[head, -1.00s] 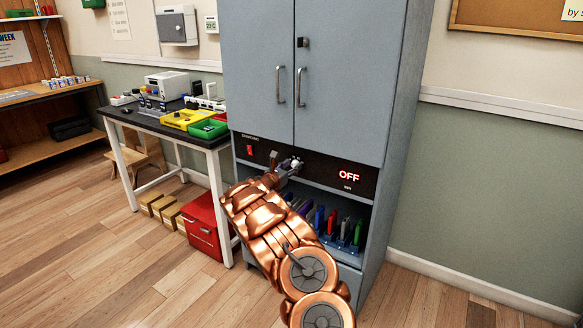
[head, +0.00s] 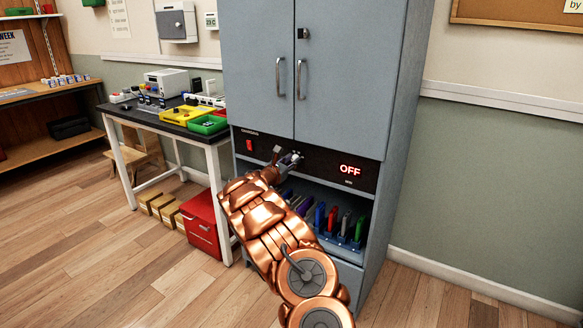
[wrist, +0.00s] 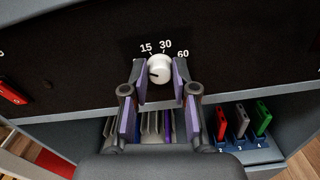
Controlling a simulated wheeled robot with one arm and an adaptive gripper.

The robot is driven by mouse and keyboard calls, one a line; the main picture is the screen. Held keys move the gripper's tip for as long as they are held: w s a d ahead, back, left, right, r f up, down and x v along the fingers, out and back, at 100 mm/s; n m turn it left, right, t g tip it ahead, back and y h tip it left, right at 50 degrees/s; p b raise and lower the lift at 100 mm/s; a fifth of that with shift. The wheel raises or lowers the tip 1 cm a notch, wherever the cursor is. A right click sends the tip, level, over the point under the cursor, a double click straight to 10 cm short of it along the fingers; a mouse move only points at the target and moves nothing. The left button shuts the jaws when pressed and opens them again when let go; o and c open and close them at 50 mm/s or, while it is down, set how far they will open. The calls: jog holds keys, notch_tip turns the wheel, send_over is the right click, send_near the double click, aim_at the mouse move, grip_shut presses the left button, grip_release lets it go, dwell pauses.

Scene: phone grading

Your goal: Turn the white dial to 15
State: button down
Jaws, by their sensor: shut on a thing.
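The white dial (wrist: 159,69) is on the black panel, under the printed marks 15, 30 and 60. Its dark pointer line points left, below the 15 mark. My gripper (wrist: 160,78) is shut on the dial, with one purple-padded finger on each side of it. In the head view my gripper (head: 287,158) is at the panel, left of the red OFF display (head: 350,170), and mostly hides the dial.
A red switch (head: 249,146) is left on the panel; it also shows in the wrist view (wrist: 12,93). Several coloured phones (head: 332,219) stand in slots on the shelf below. Cabinet doors (head: 260,70) above are closed. A table with trays (head: 190,116) stands to the left.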

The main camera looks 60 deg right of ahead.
jog(key=m+b, duration=0.3)
jog(key=b, duration=0.2)
jog(key=m+b, duration=0.3)
jog(key=b, duration=0.3)
jog(key=shift+s+f+m, duration=0.1)
jog(key=shift+f+m, duration=0.1)
jog(key=shift+m, duration=0.2)
jog(key=shift+r+m, duration=0.1)
jog(key=shift+m, duration=0.2)
jog(key=c, duration=0.9)
grip_release()
jog(key=shift+a, duration=0.1)
jog(key=shift+a, duration=0.3)
jog(key=a, duration=1.1)
jog(key=shift+s, duration=0.2)
